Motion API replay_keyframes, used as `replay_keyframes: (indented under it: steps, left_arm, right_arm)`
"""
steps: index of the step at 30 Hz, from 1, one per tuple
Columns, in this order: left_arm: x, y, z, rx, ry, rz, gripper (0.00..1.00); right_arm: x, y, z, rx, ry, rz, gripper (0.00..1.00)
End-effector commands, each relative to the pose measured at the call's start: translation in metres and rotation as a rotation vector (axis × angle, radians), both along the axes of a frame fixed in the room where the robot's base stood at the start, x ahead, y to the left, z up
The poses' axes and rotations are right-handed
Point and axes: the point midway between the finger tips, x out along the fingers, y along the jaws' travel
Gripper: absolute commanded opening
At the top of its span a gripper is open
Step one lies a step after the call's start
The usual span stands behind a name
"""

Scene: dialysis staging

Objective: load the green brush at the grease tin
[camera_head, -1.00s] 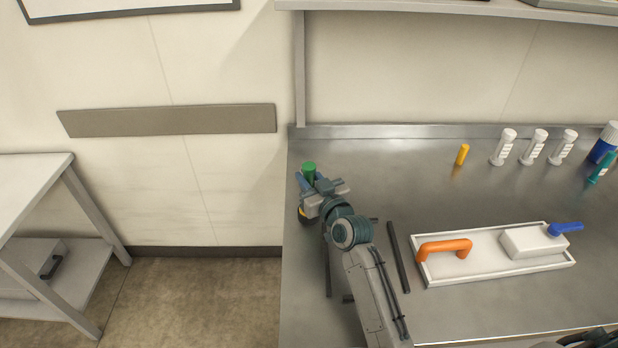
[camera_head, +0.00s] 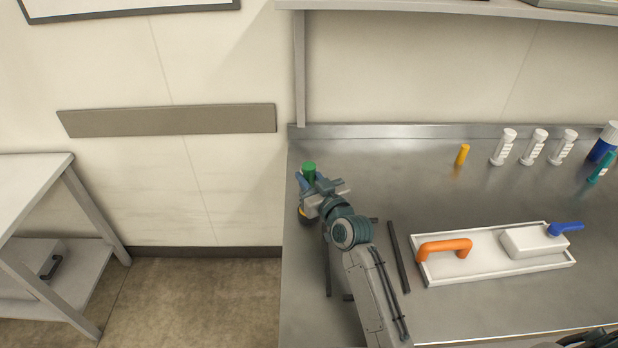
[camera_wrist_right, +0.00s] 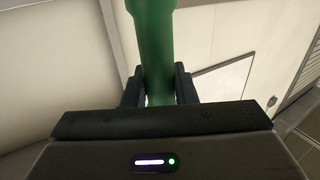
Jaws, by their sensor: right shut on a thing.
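My right gripper (camera_head: 308,188) is shut on the green brush (camera_head: 309,170) near the left edge of the steel bench. In the right wrist view the brush's green handle (camera_wrist_right: 155,50) stands between the two dark fingers (camera_wrist_right: 158,88). In the head view the handle's top shows just above the jaws, roughly upright. Below the gripper, a dark round thing with a bit of yellow (camera_head: 304,216) shows partly; it may be the grease tin, but the gripper and arm hide most of it. The brush's lower end is hidden.
A white tray (camera_head: 478,275) holds an orange handle (camera_head: 445,247) and a white block with a blue lever (camera_head: 533,241). Dark bars (camera_head: 396,257) lie left of it. A yellow peg (camera_head: 462,154), white cylinders (camera_head: 503,147) and a blue bottle (camera_head: 603,143) stand behind.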

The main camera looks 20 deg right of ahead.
Motion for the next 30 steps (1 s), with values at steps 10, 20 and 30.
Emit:
replay_keyframes:
  steps: [10,20,30]
  left_arm:
    - [0.003,0.0,0.009,0.0,-0.004,0.0,0.36]
    - [0.003,0.0,0.033,0.0,-0.005,0.0,0.36]
    - [0.002,0.0,0.055,0.0,-0.004,0.0,0.36]
  right_arm:
    - [0.0,0.0,0.007,0.0,0.007,0.001,0.02]
    - [0.0,0.0,0.036,-0.001,0.003,0.001,0.02]
    - [0.0,0.0,0.064,0.0,0.002,0.0,0.02]
